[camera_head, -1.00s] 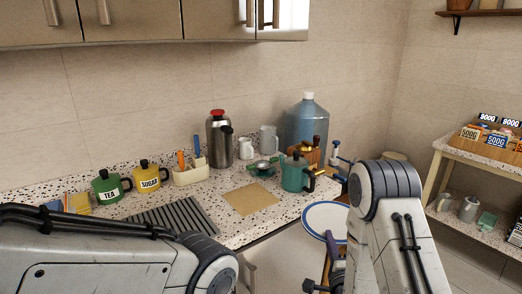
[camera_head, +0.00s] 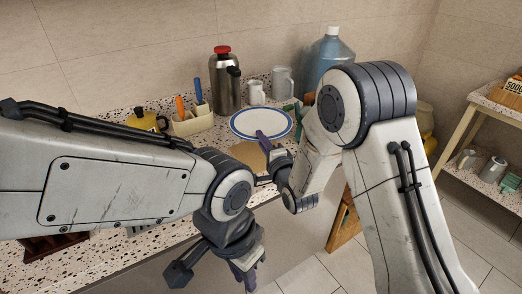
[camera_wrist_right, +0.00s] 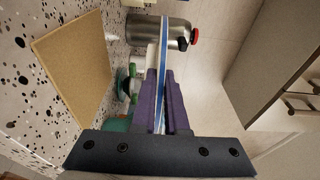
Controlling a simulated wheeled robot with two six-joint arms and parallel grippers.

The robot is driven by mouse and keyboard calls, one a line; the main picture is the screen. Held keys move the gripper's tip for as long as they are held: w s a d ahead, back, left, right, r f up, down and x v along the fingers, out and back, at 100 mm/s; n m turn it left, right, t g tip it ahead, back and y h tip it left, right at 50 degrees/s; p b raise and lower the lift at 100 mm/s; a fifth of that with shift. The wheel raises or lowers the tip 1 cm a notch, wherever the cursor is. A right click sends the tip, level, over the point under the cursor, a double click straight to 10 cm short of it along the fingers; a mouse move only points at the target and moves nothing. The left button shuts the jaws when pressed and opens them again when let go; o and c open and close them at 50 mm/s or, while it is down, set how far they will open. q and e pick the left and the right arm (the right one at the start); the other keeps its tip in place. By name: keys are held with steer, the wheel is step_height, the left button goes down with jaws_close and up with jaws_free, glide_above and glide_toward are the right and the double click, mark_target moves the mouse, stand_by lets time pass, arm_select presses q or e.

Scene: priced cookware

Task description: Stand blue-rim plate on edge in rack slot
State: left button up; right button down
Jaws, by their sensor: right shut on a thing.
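The white blue-rim plate (camera_head: 259,123) is in my right gripper (camera_head: 264,140), above the counter, its face showing in the head view. In the right wrist view the plate (camera_wrist_right: 163,48) shows edge-on, clamped between the purple fingers of the gripper (camera_wrist_right: 161,85). My left gripper (camera_head: 246,272) hangs low in front of the counter, away from the plate; its finger gap is unclear. A dark reddish-brown wooden thing (camera_head: 50,247), perhaps the rack, shows partly at lower left. My left arm hides most of it, and I cannot make out its slots.
A tan mat (camera_wrist_right: 75,68) lies below the plate. Behind stand a steel flask (camera_head: 227,82), a white mug (camera_head: 256,92), a grey pitcher (camera_head: 283,84) and a large blue bottle (camera_head: 328,57). A utensil holder (camera_head: 192,121) and yellow canister (camera_head: 146,119) stand left.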

mark_target(261, 171)
steer(key=shift+a, duration=0.2)
steer(key=shift+f, duration=0.35)
step_height(261, 171, down, 8)
steer(key=shift+r+p, duration=0.1)
steer(key=shift+p, duration=0.25)
steer(key=shift+f, duration=0.55)
steer(key=shift+f+b, duration=0.2)
steer(key=shift+b, duration=0.1)
steer(key=c, duration=0.9)
jaws_free()
steer(key=shift+c, duration=0.2)
steer(key=shift+s, duration=0.1)
